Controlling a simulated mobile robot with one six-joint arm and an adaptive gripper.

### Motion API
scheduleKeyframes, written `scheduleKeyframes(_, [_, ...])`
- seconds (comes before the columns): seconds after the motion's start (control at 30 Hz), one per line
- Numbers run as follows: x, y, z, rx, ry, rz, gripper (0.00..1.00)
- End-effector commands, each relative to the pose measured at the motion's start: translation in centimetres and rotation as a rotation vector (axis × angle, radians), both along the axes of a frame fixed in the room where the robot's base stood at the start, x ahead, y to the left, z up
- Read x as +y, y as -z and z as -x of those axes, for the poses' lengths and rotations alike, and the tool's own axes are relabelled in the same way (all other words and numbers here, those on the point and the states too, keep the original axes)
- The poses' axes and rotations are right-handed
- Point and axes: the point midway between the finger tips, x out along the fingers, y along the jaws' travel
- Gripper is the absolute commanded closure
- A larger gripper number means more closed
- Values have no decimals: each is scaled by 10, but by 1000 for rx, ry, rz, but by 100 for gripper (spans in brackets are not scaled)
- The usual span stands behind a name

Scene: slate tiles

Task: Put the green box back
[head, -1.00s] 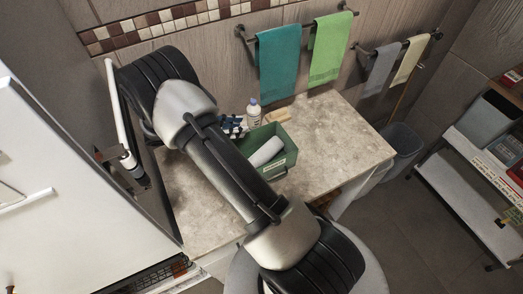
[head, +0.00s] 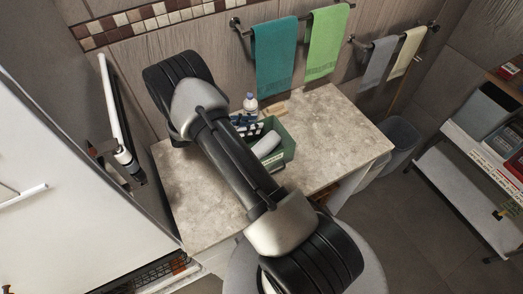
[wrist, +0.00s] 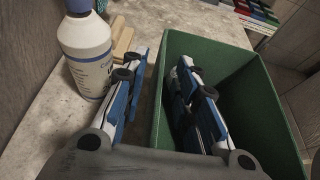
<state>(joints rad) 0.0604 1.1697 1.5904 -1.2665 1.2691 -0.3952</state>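The green box (head: 284,150) is an open-topped bin standing on the stone-patterned counter (head: 330,125), partly hidden behind my arm. My gripper (head: 247,126) is at the box's left side. In the wrist view my gripper (wrist: 162,62) is open, its blue-and-white fingers spread either side of the left wall of the green box (wrist: 157,95). One finger is outside, the other inside the box. I cannot tell whether either finger touches the wall.
A white bottle (head: 250,104) stands just behind the gripper, close to the outer finger, with a tan block (head: 274,109) beside it. Towels (head: 275,60) hang on the wall behind. The counter's right part is clear. A grey bin (head: 398,140) and a shelf (head: 470,200) stand right.

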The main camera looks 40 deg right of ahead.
Motion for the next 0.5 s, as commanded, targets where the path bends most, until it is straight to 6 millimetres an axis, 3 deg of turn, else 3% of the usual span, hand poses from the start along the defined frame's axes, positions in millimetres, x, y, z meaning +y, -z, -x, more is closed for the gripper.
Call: scheduleKeyframes(0.5, [0,0,0,-1,0,0,100])
